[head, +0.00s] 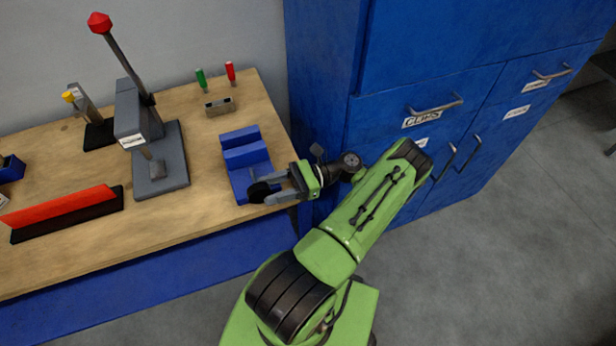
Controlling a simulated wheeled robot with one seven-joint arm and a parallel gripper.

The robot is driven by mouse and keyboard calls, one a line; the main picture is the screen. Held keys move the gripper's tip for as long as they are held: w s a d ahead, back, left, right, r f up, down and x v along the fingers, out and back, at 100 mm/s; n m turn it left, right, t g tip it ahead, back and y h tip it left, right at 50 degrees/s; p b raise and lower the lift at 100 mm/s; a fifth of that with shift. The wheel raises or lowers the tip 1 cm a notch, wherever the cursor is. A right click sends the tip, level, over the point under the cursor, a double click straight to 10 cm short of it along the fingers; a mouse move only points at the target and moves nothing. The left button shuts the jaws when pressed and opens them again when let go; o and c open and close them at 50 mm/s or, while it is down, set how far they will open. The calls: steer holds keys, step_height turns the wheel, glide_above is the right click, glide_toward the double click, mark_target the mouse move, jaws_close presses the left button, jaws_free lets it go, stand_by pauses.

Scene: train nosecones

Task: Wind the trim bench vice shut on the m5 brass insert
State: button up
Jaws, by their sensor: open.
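The blue bench vice (246,157) stands near the right end of the wooden bench. Its two blue jaw blocks show with a narrow dark gap between them. A dark round knob or handle (258,193) is at its near end. My gripper (268,188) is open and reaches in from the right, its grey fingers at the knob. One finger appears on each side of the knob; I cannot tell whether they touch it. I cannot make out a brass insert; the gap between the jaws is too small to see into.
A grey arbor press (160,160) with a red-tipped lever stands left of the vice. A small grey block (220,106) and green (202,79) and red (231,72) handled tools are behind. A red bar (62,207) lies front left. Blue cabinets (440,90) stand right of the bench.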

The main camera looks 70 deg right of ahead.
steer(key=b+v, duration=0.4)
steer(key=v, duration=1)
